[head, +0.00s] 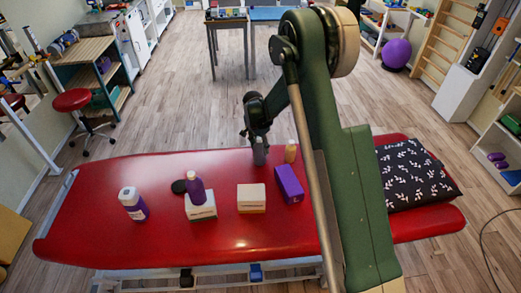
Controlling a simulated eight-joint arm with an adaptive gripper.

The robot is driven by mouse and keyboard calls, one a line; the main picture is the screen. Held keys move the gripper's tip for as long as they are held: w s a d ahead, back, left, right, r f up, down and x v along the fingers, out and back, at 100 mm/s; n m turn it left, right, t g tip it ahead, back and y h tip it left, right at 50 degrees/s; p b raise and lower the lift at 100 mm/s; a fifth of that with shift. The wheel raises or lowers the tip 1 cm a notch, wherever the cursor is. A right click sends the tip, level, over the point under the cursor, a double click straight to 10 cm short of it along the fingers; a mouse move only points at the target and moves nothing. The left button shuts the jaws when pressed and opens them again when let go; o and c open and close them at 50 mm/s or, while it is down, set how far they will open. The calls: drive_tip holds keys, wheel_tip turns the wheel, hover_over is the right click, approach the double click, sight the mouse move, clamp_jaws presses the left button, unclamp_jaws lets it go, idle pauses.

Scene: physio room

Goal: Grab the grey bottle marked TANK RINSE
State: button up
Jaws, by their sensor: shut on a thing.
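A grey bottle (260,154) is upright at the far side of the red treatment table (120,185). Its label is too small to read here. My gripper (259,138) comes down from above and is shut on the top of the grey bottle. The fingers hide the bottle's upper part. I cannot tell whether its base touches the table.
A tan bottle (291,151) stands close right of the grey one. A patterned pillow (412,177) lies right.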

drive_tip(key=shift+r, duration=4.95)
